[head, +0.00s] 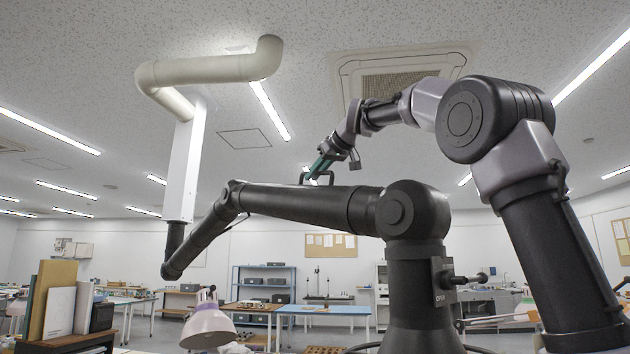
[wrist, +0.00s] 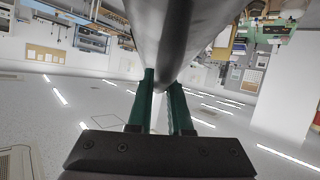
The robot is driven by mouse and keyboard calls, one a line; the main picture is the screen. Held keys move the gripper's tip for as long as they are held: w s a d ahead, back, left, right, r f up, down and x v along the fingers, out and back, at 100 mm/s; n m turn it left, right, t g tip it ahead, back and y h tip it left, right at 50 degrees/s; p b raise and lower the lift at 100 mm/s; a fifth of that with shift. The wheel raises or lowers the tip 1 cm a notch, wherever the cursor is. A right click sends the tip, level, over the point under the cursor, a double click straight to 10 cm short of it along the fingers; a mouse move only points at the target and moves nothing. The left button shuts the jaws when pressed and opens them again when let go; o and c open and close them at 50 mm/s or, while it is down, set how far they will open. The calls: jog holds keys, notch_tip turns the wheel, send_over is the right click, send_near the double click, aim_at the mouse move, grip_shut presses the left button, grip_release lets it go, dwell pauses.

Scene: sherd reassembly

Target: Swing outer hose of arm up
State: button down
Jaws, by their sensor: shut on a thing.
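The extraction arm's long black hose section (head: 310,205) runs nearly level, slightly rising to the left, from a round black joint (head: 397,208) to a smaller joint (head: 233,190). A thin dark handle (head: 304,178) stands on its top. My gripper (head: 318,170), with teal fingers, comes down from the upper right and is shut on this handle. In the wrist view, the green fingers (wrist: 163,85) reach up to the large grey hose (wrist: 178,40); the handle between them is hard to make out. A shorter black section (head: 200,240) slopes down left from the smaller joint.
A white column (head: 187,165) hangs from a cream ceiling pipe (head: 210,70) at the left. A lilac lamp-like hood (head: 207,327) stands below, near books (head: 58,305). Benches (head: 325,310) lie behind. Open air surrounds the hose below the ceiling.

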notch_tip(320, 180, up, 3)
jog(key=shift+w+d+f, duration=0.1)
jog(key=shift+d+f, duration=0.05)
jog(key=shift+f, duration=0.05)
jog(key=shift+r+g, duration=0.3)
jog(key=shift+r, duration=0.35)
jog(key=shift+s, duration=0.2)
jog(key=c, duration=0.8)
grip_release()
jog(key=shift+s, duration=0.1)
jog(key=shift+c, duration=0.2)
jog(key=v, duration=1)
jog(key=shift+s+r+h, duration=0.3)
